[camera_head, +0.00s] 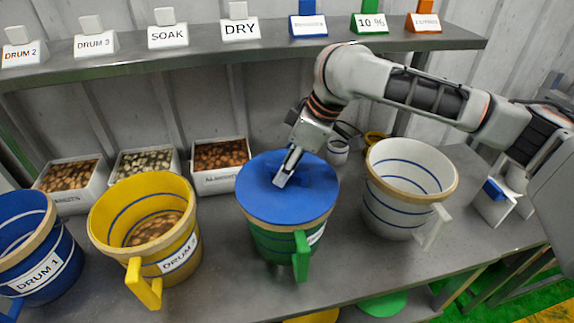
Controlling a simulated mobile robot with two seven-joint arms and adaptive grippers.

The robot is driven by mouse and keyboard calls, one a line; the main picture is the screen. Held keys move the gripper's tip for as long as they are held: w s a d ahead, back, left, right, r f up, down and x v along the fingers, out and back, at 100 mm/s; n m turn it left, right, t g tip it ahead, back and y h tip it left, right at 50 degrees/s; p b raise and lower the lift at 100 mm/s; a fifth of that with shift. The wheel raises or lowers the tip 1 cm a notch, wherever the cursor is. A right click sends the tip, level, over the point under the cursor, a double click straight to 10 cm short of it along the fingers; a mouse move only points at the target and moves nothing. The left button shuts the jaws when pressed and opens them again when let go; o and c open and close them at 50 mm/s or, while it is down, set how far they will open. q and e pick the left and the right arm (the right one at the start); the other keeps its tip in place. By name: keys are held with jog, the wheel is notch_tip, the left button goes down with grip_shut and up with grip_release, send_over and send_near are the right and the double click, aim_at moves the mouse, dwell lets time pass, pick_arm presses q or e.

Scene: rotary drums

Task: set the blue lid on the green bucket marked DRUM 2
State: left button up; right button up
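The blue lid (262,200) lies over the mouth of the green bucket (268,241) in the middle of the table. It looks about level and covers the whole rim. Any small gap beneath it cannot be judged. The bucket's white label is turned to the right and its text cannot be read. Its green handle faces me. My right gripper (289,168) points down at the middle of the lid, with its fingertips at the lid's top. Whether the fingers grip a raised part there is hidden. My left gripper is not in view.
A blue bucket, DRUM 1 (42,272), and a yellow bucket (184,240) stand left; a white bucket (385,215) stands right. Several bins of brown pieces (222,181) line the back. A shelf (190,60) with signs runs above. The front table strip is clear.

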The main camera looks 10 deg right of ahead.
dwell(0.3)
jog(key=v, duration=1.2)
